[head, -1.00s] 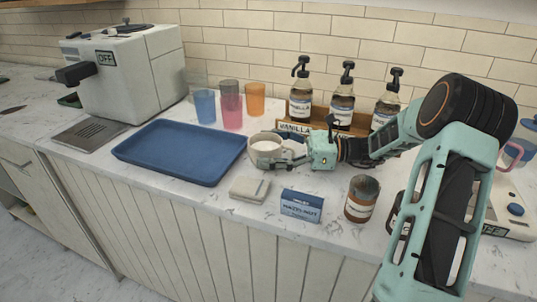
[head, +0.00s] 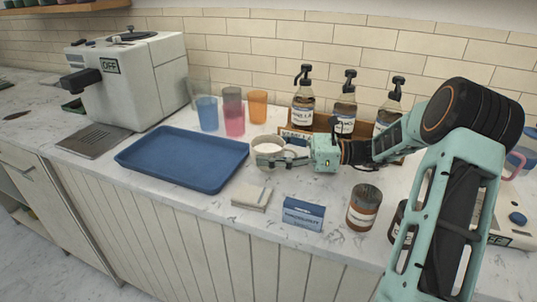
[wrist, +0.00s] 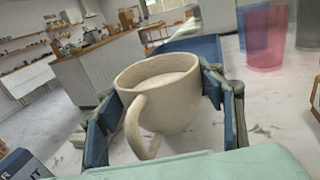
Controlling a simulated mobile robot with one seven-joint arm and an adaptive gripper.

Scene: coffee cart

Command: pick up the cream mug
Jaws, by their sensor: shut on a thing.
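The cream mug (head: 264,145) is on the counter just right of the blue tray, in front of the colored cups. It is upright, with pale contents inside. In the wrist view the cream mug (wrist: 172,98) sits between the two fingers of my gripper (wrist: 165,115), its handle toward the camera. My gripper (head: 284,157) comes from the right and is shut on the mug's body. Whether the mug's base touches the counter cannot be told.
A blue tray (head: 184,181) lies left of the mug. Blue, pink and orange cups stand behind. A syrup bottle (head: 303,102) and others stand in a wooden rack behind my gripper. A folded cloth (head: 250,195), blue box (head: 303,213) and labelled can (head: 364,207) are in front.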

